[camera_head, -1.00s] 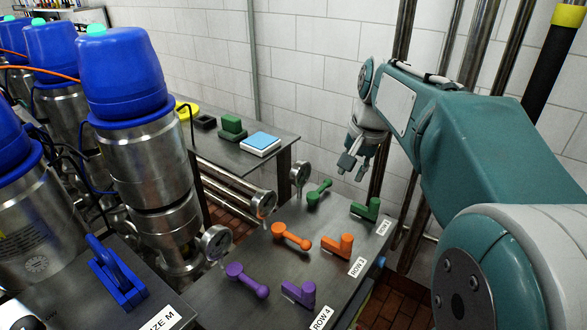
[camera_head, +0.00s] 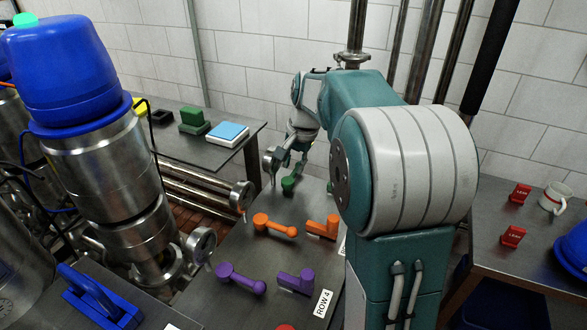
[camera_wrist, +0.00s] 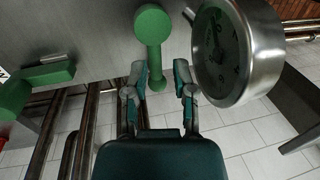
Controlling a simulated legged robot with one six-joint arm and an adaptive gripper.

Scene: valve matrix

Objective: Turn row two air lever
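A green lever (camera_wrist: 152,48) with a round hub and a straight arm shows in the wrist view. Its thin end lies between the two fingers of my gripper (camera_wrist: 160,72), which is open with gaps seen on both sides. In the head view my gripper (camera_head: 296,158) is over the green lever (camera_head: 289,184), which is partly hidden by it. A second, blocky green lever (camera_wrist: 38,80) is at the left of the wrist view. Which green lever is the air one is not readable.
A round gauge (camera_wrist: 222,50) stands close to my gripper's right finger. Orange levers (camera_head: 275,227) and purple levers (camera_head: 242,279) sit nearer on the panel. A bench (camera_head: 240,145) with colored blocks is behind left; a table (camera_head: 500,267) with a mug (camera_head: 554,198) is at right.

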